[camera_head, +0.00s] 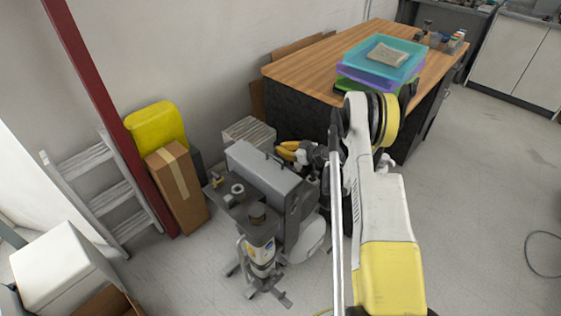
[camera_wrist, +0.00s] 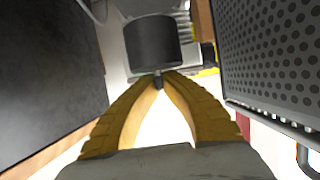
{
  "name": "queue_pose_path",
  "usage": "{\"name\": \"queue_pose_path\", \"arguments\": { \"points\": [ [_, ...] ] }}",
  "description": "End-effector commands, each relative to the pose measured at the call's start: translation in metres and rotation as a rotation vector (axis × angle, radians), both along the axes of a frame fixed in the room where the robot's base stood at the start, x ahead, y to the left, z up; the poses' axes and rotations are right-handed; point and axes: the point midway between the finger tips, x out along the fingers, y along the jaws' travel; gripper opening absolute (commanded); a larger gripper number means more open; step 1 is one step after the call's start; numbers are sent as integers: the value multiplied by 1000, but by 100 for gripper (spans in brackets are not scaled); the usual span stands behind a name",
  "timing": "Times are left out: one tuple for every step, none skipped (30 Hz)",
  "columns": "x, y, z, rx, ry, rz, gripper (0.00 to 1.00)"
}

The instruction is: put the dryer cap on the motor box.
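The motor box (camera_head: 268,177) is the grey box with a handle on top of the compressor. My gripper (camera_head: 287,149), with yellow fingers, is just behind its right end and points left. In the wrist view the fingertips (camera_wrist: 158,82) close on the small knob of a dark cylinder, which looks like the dryer cap (camera_wrist: 150,42). The cap appears held out beyond the fingertips. I cannot make it out clearly in the head view. A perforated grey panel (camera_wrist: 275,50), probably the motor box side, is to the right of the fingers in the wrist view.
A wooden desk (camera_head: 310,70) with stacked trays (camera_head: 380,65) stands behind and right. The dark desk side (camera_wrist: 45,70) is close left in the wrist view. A cylindrical canister (camera_head: 260,250) stands at the compressor's front. Cardboard box (camera_head: 178,185) and ladder (camera_head: 105,190) are left.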

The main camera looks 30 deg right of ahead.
Motion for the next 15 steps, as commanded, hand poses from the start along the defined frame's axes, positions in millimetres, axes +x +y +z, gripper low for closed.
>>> {"name": "queue_pose_path", "arguments": {
  "points": [
    [2,4,-4,0,0,0,0],
    [3,5,-4,0,0,-1,0],
    [3,6,-5,0,0,-1,0],
    [4,7,-7,-1,0,-2,0],
    [4,7,-9,-1,0,-2,0],
    [4,7,-14,-1,0,-2,0],
    [4,6,-18,-1,0,-2,0],
    [4,6,-24,-1,0,-2,0],
    [4,6,-31,-1,0,-2,0],
    [4,6,-36,-1,0,-2,0],
    [3,6,-41,-1,0,-2,0],
    [4,6,-45,-1,0,-2,0],
    [4,6,-46,-1,0,-2,0],
    [4,6,-46,-1,0,-2,0],
    [4,6,-45,-1,0,-2,0]
  ]
}}
